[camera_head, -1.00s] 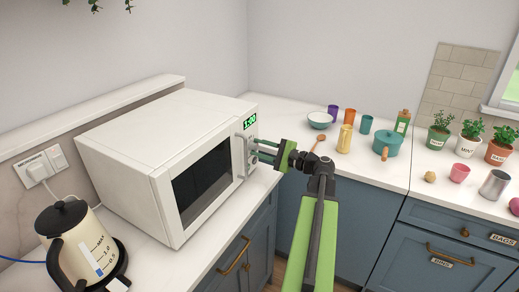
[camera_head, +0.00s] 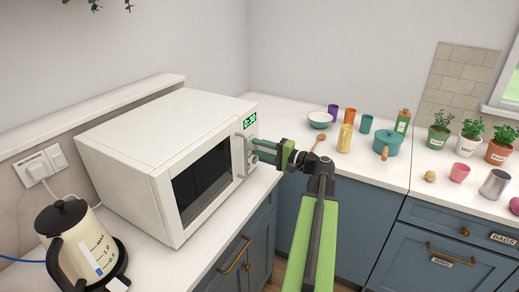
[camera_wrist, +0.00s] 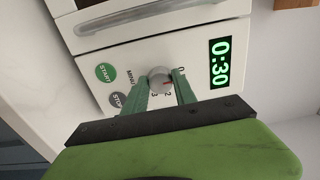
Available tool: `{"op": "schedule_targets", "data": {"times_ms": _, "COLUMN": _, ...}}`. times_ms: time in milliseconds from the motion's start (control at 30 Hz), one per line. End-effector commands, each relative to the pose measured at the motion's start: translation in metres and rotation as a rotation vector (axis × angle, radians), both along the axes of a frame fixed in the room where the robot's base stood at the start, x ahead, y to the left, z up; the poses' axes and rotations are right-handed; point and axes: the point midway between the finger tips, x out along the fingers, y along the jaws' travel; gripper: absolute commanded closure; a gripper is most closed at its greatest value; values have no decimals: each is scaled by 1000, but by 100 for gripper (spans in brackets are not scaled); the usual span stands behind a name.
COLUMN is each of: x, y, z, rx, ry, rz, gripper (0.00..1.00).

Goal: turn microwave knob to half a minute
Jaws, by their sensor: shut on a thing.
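The white microwave (camera_head: 165,150) stands on the left counter with its door shut. Its green display (camera_head: 249,119) is small in the head view; in the wrist view the display (camera_wrist: 220,63) reads 0:30. The round grey knob (camera_wrist: 159,77) is on the control panel, with numbers around it and a red mark on it. My gripper (camera_head: 262,153) reaches the panel from the right. In the wrist view my gripper's two green fingers (camera_wrist: 163,92) are shut on the knob, one on each side. Part of the dial's numbers is hidden by the fingers.
A START button (camera_wrist: 106,73) and a STOP button (camera_wrist: 118,99) sit beside the knob. The door handle (camera_wrist: 140,15) runs along the panel. A kettle (camera_head: 80,245) stands at the front left. Cups, a bowl (camera_head: 320,120) and a teal pot (camera_head: 386,144) stand on the back counter.

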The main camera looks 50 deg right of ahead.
Motion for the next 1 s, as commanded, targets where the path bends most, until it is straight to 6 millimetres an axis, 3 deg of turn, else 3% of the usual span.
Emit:
{"op": "schedule_targets", "data": {"times_ms": 367, "x": -1, "y": 1, "z": -1, "rx": -6, "ry": 3, "rz": 2, "gripper": 100}}
{"op": "schedule_targets", "data": {"times_ms": 400, "x": -1, "y": 1, "z": -1, "rx": -6, "ry": 3, "rz": 2, "gripper": 63}}
{"op": "schedule_targets", "data": {"times_ms": 533, "x": 0, "y": 1, "z": -1, "rx": -5, "ry": 2, "rz": 2, "gripper": 46}}
{"op": "schedule_targets", "data": {"times_ms": 867, "x": -2, "y": 0, "z": 0, "rx": -3, "ry": 0, "rz": 0, "gripper": 45}}
{"op": "schedule_targets", "data": {"times_ms": 1000, "x": -20, "y": -5, "z": 0, "rx": -3, "ry": 0, "rz": -2, "gripper": 45}}
